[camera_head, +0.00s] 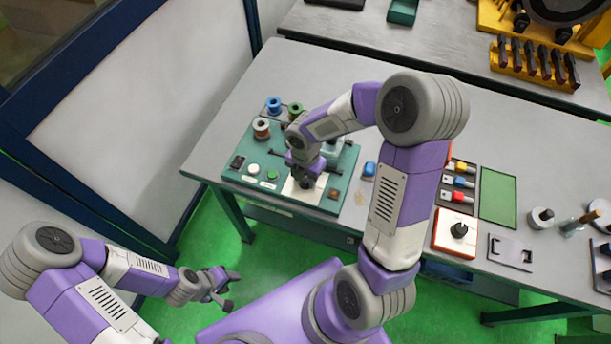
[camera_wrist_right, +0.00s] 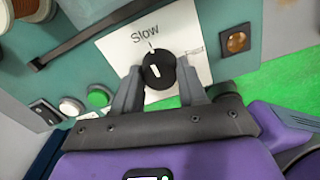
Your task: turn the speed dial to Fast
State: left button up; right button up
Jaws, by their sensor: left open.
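The speed dial (camera_wrist_right: 158,70) is a round black knob with a white pointer mark, on a white label plate (camera_wrist_right: 115,48) in the right wrist view. The word "Slow" is printed above it, and the pointer lies roughly toward that side. A second label to the right is partly hidden and unreadable. My right gripper (camera_wrist_right: 160,73) has a finger on each side of the dial, close against it. In the head view my right gripper (camera_head: 304,180) is over the white plate and covers the dial. My left gripper (camera_head: 230,290) is open and empty, low and off the table.
A blue piece (camera_head: 369,169) lies right of the board.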

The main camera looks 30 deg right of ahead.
jog(key=c, duration=0.4)
jog(key=shift+o, duration=0.2)
jog(key=m+b, duration=0.1)
jog(key=m, duration=0.3)
jog(key=shift+m, duration=0.3)
jog(key=m+b, duration=0.1)
jog(key=m, duration=0.2)
jog(key=shift+m, duration=0.3)
jog(key=m+b, duration=0.1)
jog(key=m, duration=0.4)
jog(key=shift+m, duration=0.3)
jog(key=shift+m+b, duration=0.6)
jog(key=shift+m, duration=1.5)
jog(key=o, duration=1.1)
jog(key=shift+c, duration=0.2)
